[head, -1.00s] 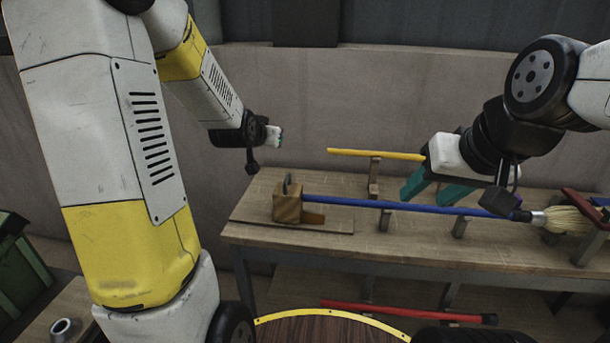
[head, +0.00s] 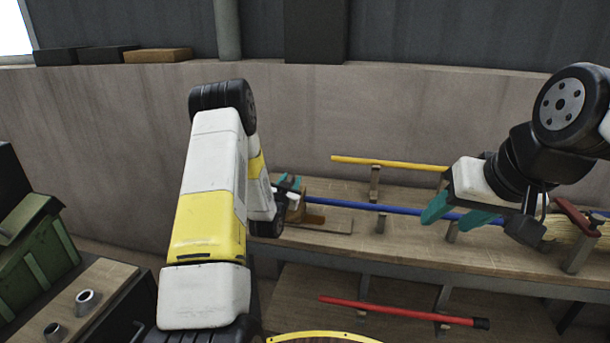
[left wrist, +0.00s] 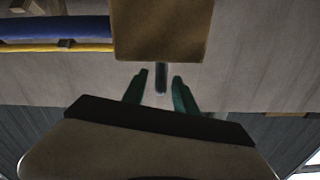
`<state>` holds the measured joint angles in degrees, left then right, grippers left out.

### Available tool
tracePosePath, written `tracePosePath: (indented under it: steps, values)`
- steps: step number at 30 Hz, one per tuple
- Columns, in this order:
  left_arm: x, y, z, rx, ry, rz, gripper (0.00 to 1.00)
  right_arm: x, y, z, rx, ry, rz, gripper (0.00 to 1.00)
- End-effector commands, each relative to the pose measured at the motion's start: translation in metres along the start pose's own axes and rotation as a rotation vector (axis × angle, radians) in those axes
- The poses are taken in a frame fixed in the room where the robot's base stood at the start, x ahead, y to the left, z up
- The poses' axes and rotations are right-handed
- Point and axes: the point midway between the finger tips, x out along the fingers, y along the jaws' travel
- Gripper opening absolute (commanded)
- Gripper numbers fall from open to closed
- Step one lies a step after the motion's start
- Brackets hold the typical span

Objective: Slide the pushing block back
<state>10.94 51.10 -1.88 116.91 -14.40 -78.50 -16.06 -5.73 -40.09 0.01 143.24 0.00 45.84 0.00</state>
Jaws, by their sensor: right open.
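The wooden pushing block (left wrist: 162,28) fills the top middle of the left wrist view, with its dark metal handle (left wrist: 161,78) sticking out. My left gripper (left wrist: 160,88) is open, its teal fingers on either side of the handle with a gap at each side. In the head view my left gripper (head: 289,183) covers most of the block at the bench's left end. The blue broom handle (head: 375,207) runs right from the block. My right gripper (head: 456,213) is open, its teal fingers in front of the blue handle; whether they touch it I cannot tell.
Broom bristles (head: 572,229) are at the right end of the bench (head: 400,247). A yellow pole (head: 385,161) rests on supports behind. A red pole (head: 390,311) lies on the lower shelf. A green crate (head: 38,255) stands at the left.

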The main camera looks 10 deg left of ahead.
Motion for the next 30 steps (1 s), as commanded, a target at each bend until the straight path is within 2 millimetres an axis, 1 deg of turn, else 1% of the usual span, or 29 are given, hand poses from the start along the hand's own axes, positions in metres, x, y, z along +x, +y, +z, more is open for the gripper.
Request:
tracePosePath:
  steps: [1, 3, 6, 10, 17, 18, 23, 30]
  values:
    - [0.009, 0.0, -0.001, 0.0, 0.003, 0.0, 0.34, 0.0, 0.0, 0.0, 0.0, 0.0, 0.0, 0.49]
    - [0.019, 0.0, -0.001, 0.0, 0.002, 0.0, 0.34, 0.0, 0.0, 0.0, 0.0, 0.0, 0.0, 0.49]
    - [0.03, 0.0, 0.0, 0.0, 0.0, 0.0, 0.34, 0.0, 0.0, 0.0, 0.0, 0.0, 0.0, 0.49]
    - [0.037, 0.0, -0.001, 0.0, 0.0, 0.0, 0.34, 0.0, 0.0, 0.0, 0.0, 0.0, 0.0, 0.49]
    - [0.038, 0.0, 0.0, -0.001, -0.002, 0.0, 0.34, 0.0, 0.0, 0.0, 0.0, 0.0, 0.0, 0.49]
    - [0.038, 0.0, 0.0, -0.001, -0.002, 0.0, 0.32, 0.0, 0.0, 0.0, 0.0, 0.0, 0.0, 0.49]
    - [0.038, 0.0, 0.0, 0.0, -0.001, 0.0, 0.01, 0.0, 0.0, 0.0, 0.0, 0.0, 0.0, 0.49]
    - [0.038, 0.0, 0.0, 0.0, -0.001, 0.0, 0.0, 0.0, 0.0, 0.0, 0.0, 0.0, 0.0, 0.49]
